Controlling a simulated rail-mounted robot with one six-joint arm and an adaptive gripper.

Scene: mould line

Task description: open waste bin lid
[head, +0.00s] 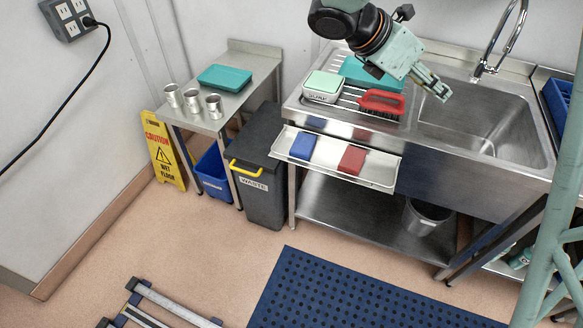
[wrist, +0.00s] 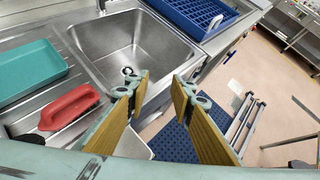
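The waste bin (head: 265,200) is a dark grey bin with a yellow handle (head: 246,169) at its front and a WASTE label. It stands on the floor between the small steel side table and the sink unit. Its dark lid (head: 268,133) appears shut. The bin is not visible in the wrist view. My gripper (head: 440,92) is above the sink's left part, up and to the right of the bin and well apart from it. In the wrist view my gripper (wrist: 160,85) has its two fingers spread wide with nothing between them.
A shelf tray (head: 375,182) with a blue sponge (head: 303,146) and a red sponge (head: 351,159) juts out right of the bin. A red brush (head: 381,102) lies on the drainboard. The side table (head: 235,113) holds cups and a teal tray. Floor before the bin is clear.

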